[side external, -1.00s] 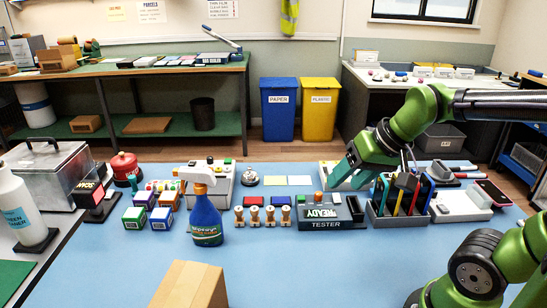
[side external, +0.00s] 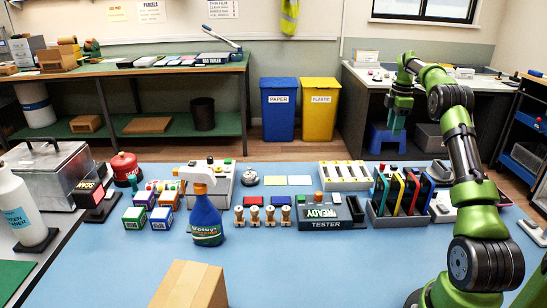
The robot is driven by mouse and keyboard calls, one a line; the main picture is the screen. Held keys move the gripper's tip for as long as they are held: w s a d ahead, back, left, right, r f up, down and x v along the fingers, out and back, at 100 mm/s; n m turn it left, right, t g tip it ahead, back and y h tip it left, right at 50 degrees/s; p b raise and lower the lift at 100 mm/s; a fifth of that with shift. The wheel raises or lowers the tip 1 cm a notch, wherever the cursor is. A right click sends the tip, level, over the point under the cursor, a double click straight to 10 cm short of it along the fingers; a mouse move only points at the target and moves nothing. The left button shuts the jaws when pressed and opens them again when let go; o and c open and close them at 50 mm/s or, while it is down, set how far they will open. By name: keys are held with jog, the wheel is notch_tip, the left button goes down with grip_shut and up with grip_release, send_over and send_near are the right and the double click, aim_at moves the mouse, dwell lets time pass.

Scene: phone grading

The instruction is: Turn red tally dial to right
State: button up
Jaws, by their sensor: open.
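A red, rounded thing with a small dark knob on top (side external: 125,168) stands at the back left of the blue table (side external: 285,245). It may be the red tally dial, but no markings can be read at this size. My gripper (side external: 397,128) points down and is open and empty. It is raised at the back right, far to the right of the red thing, and appears beyond the slotted rack of phones (side external: 401,195).
A white-and-blue spray bottle (side external: 206,215) stands tall at mid-left, near a white box with buttons (side external: 222,184). A TESTER unit (side external: 325,213) and a white slotted tray (side external: 345,176) lie at centre right. A cardboard box (side external: 190,286) is in front. The front middle is clear.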

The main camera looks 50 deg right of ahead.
aim_at(383, 163)
jog(key=f+n, duration=0.2)
jog(key=f, duration=0.2)
jog(key=f+n, duration=0.2)
jog(key=f, duration=0.3)
jog(key=w+f+n, duration=0.1)
jog(key=f+n, duration=0.1)
jog(key=f, duration=0.3)
jog(key=shift+w, duration=0.1)
jog(key=shift+c, duration=0.2)
grip_shut()
